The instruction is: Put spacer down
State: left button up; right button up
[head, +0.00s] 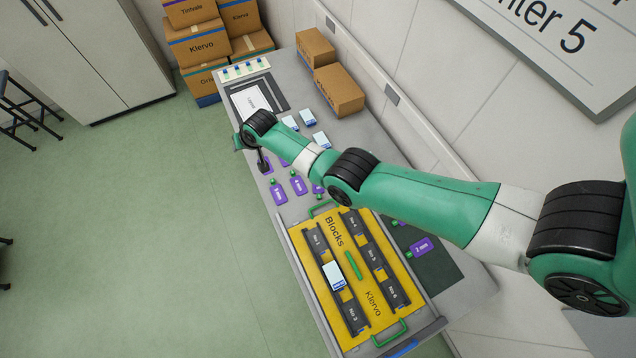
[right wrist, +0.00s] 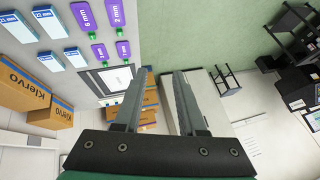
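Purple pieces with green ends, marked in mm, seem to be the spacers. Several lie flat on the grey bench, such as one (head: 298,185) left of my arm and the "6 mm" piece (right wrist: 84,18) in the right wrist view. Another, marked "2 mm" (head: 421,246), lies on the dark mat right of the yellow tray. My right gripper (head: 264,163) is over the bench's left part near the purple row, partly hidden by its wrist. In the right wrist view its fingers (right wrist: 160,74) are apart with nothing seen between them. My left gripper is out of view.
A yellow "Blocks" tray (head: 352,325) with black rails and green handles holds a white-blue block (head: 335,276). More such blocks (head: 321,140) lie on the bench. Cardboard boxes (head: 338,90) stand along the wall side. A framed white sheet (head: 250,101) lies at the far end.

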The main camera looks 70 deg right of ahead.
jog(key=s+d+f+m+g+y, duration=0.1)
jog(key=s+d+f+g, duration=0.1)
jog(key=s+f, duration=0.5)
jog(key=s+d+f+m+g, duration=0.1)
jog(key=s+d+f+g, duration=0.15)
jog(key=s+f, duration=0.4)
jog(key=m+g+b, duration=0.2)
send_near(319, 198)
jog(key=shift+y, duration=0.4)
jog(key=f+b, duration=0.6)
jog(key=b, duration=0.1)
jog(key=f+b, duration=0.3)
jog(key=b, duration=0.1)
jog(key=shift+d, duration=0.4)
jog(key=shift+r, duration=0.25)
jog(key=shift+c, duration=0.2)
grip_shut()
